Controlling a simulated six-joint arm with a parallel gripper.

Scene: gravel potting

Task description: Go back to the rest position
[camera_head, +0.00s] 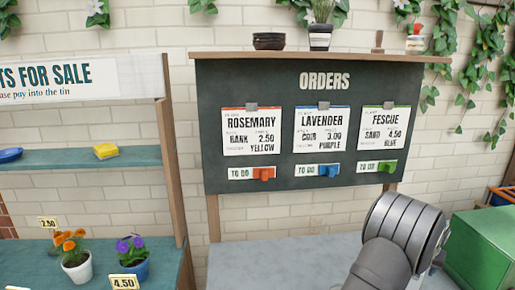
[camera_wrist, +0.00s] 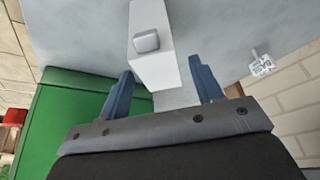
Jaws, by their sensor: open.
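My gripper (camera_wrist: 160,66) shows in the wrist view with its two blue fingers apart and nothing between them. Past the fingertips is a white box-shaped thing (camera_wrist: 170,72) with a grey rounded part on it; I cannot tell what it is or how far away it is. In the head view my arm reaches up at the lower right, in front of the grey worktop (camera_head: 270,265). My gripper's fingers cannot be made out there.
A green box (camera_head: 482,250) stands right of my arm; a large green surface (camera_wrist: 65,120) fills the wrist view's left. The orders board (camera_head: 230,90) stands behind, with three cards and coloured sliders at TO DO. A shelf with potted flowers (camera_head: 76,265) is left.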

